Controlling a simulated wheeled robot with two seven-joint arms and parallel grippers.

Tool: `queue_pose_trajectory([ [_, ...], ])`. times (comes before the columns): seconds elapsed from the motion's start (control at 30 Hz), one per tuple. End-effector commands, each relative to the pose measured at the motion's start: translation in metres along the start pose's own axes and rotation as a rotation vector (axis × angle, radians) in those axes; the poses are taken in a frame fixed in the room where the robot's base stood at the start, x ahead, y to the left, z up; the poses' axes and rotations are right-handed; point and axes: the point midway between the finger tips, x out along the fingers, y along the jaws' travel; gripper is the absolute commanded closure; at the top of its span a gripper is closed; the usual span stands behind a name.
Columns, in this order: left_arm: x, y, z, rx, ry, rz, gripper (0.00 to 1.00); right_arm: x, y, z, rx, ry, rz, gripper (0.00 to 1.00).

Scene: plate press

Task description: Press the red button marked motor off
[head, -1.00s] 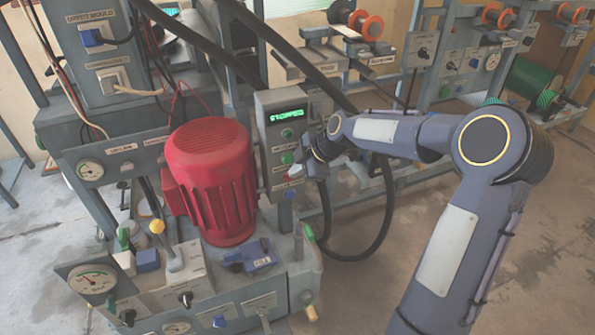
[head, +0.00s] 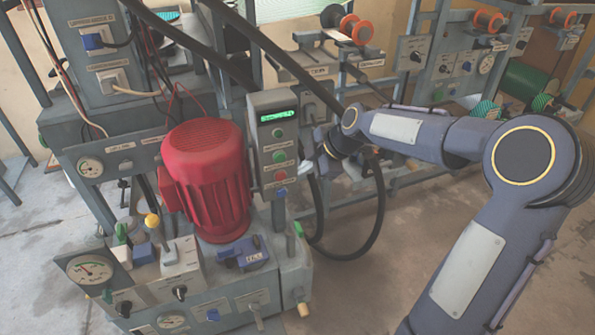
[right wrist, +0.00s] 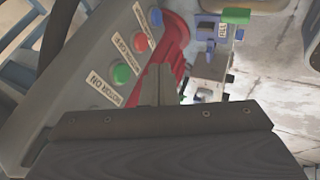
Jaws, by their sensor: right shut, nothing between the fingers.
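The red button (head: 280,176) sits low on the front of the grey control box (head: 259,150), below two green buttons. In the right wrist view the red button (right wrist: 141,43) lies between a green button (right wrist: 122,74) and a blue one (right wrist: 156,18), with small labels beside them. My right gripper (head: 307,168) is just right of the box, apart from the red button. In the right wrist view its fingers (right wrist: 158,72) are shut and empty, beside the button row. My left gripper is in neither view.
A red motor (head: 208,180) stands left of the control box on a grey machine base with levers and gauges. A black hose (head: 377,215) loops below my right arm. Benches with spools stand behind. Floor at the lower right is open.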

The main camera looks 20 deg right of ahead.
Motion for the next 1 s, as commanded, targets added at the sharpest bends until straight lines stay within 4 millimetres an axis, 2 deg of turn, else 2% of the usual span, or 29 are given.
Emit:
queue_pose_trajectory([
  [0.03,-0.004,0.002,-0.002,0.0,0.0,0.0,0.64,-0.012,0.001,-0.001,0.001,-0.002,0.003,1.0],
  [0.1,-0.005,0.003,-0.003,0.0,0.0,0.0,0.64,-0.021,0.001,-0.001,0.001,-0.001,0.001,1.0],
  [0.3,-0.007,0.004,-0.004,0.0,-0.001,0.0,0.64,-0.035,0.0,0.0,0.0,0.0,-0.001,1.0],
  [1.0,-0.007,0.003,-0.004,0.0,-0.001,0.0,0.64,-0.036,0.0,0.0,0.0,0.001,-0.001,1.0],
])
